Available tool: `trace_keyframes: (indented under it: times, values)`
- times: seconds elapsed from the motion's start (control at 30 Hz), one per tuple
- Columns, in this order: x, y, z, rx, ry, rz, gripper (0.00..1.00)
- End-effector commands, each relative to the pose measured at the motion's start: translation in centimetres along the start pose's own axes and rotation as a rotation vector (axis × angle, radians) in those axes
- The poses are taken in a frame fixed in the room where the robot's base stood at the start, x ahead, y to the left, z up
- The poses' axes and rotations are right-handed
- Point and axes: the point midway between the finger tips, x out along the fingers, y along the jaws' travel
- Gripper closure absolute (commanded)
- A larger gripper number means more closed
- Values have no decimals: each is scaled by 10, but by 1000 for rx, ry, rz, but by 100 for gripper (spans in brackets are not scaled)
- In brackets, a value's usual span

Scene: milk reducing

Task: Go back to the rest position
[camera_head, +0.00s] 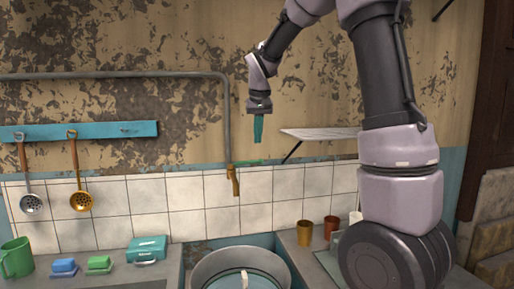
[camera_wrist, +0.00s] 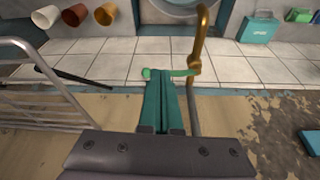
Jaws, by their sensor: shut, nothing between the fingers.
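My gripper (camera_head: 258,128) hangs from my raised arm in front of the wall, pointing down, above the sink area. Its teal fingers are together with nothing between them. In the wrist view my gripper (camera_wrist: 166,85) shows its closed teal fingers, beside the brass tap (camera_wrist: 198,62) in the picture. The same tap (camera_head: 233,180) stands below and left of the gripper in the head view. I cannot tell the exact gap between them. No held object shows.
A wall rack (camera_head: 318,133) is right of my gripper. Ladles (camera_head: 80,200) hang left. A teal box (camera_head: 147,249) and green mug (camera_head: 17,258) are on the left counter.

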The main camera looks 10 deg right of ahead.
Motion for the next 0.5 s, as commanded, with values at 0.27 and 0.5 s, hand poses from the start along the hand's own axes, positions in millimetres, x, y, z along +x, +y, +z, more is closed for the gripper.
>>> trace_keyframes:
  times: [0.27,0.5]
  values:
    - [-16,0,0,2,-1,-1,100]
    - [-16,1,0,2,0,-1,100]
